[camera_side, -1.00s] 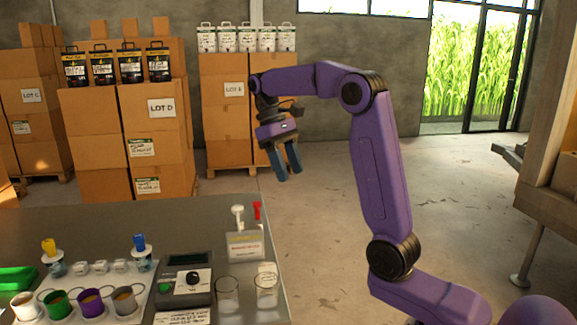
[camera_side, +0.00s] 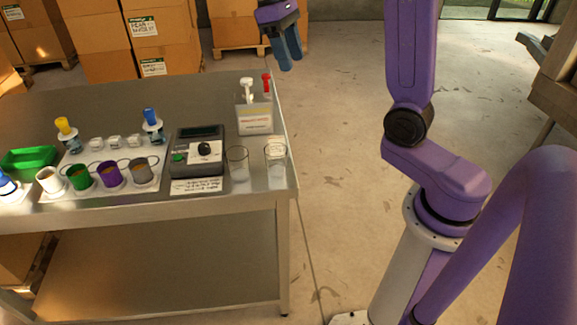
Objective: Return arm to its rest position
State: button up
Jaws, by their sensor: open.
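My gripper (camera_side: 290,62) hangs at the top of the view, beyond the far right corner of the steel table. Its two blue fingers point down and stand apart with nothing between them. My purple arm rises on the right from a pale base, and its upper links are cut off by the top edge of the picture.
The steel table (camera_side: 245,212) holds several coloured cups, a dark instrument (camera_side: 197,158), two clear beakers (camera_side: 238,163), a clear box (camera_side: 255,117) with white and red-topped items, and a green tray (camera_side: 28,158). Stacked cartons (camera_side: 105,35) stand behind. Open floor lies between table and arm.

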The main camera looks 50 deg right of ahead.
jog(key=s+a+f+n+t, duration=0.2)
jog(key=s+a+f+n, duration=0.3)
jog(key=s+a, duration=0.35)
jog(key=s+f+n, duration=0.2)
jog(key=s+f, duration=0.1)
jog(key=s, duration=0.4)
jog(key=s+f+n+t+y, duration=0.1)
jog(key=s+f+n, duration=0.2)
jog(key=s, duration=0.5)
jog(key=shift+t, duration=0.3)
